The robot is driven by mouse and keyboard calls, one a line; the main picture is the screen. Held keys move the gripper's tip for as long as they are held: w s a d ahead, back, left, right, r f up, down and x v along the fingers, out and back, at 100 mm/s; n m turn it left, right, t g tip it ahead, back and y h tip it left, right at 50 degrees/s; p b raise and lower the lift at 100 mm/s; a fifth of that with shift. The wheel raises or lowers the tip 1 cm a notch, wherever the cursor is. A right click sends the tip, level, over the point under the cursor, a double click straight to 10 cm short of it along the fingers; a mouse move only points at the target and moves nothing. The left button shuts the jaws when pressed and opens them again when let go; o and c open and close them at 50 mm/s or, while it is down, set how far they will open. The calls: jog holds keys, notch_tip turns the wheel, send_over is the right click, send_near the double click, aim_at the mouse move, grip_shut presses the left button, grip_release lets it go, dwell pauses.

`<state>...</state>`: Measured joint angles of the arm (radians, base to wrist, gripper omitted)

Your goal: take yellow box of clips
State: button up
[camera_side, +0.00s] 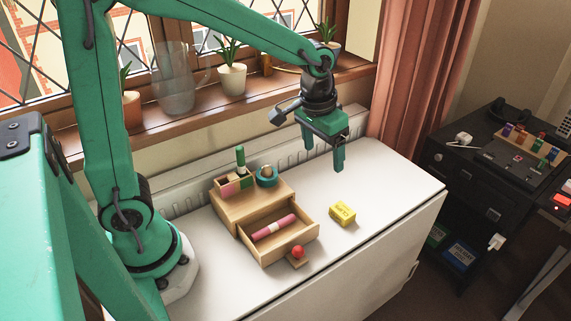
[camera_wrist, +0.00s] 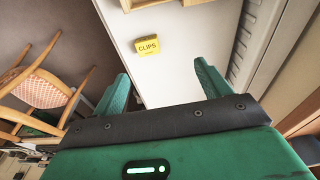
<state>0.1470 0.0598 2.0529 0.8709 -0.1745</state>
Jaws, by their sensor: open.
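The yellow box of clips (camera_side: 342,213) lies on the white worktop, right of the open wooden drawer. In the wrist view the yellow box (camera_wrist: 147,46) shows the word CLIPS on its face, beyond the fingertips and between their lines. My gripper (camera_side: 322,157) hangs above the worktop, behind and above the box and apart from it. Its two green fingers (camera_wrist: 160,79) are spread in the wrist view, with nothing between them.
A small wooden chest (camera_side: 222,208) has its drawer (camera_side: 266,262) pulled out, with a pink roll (camera_side: 273,227) inside. Potted plants (camera_side: 232,78) and a glass jug (camera_side: 175,90) line the sill. Worktop right of the box is clear.

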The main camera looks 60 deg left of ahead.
jog(key=g, duration=0.2)
send_over(345, 208)
notch_tip(345, 208, down, 10)
jog(key=shift+s+d+r, duration=0.1)
jog(key=shift+d+r, duration=0.05)
jog(key=shift+r, duration=0.05)
jog(key=shift+f, duration=3.9)
jog(key=c, duration=1)
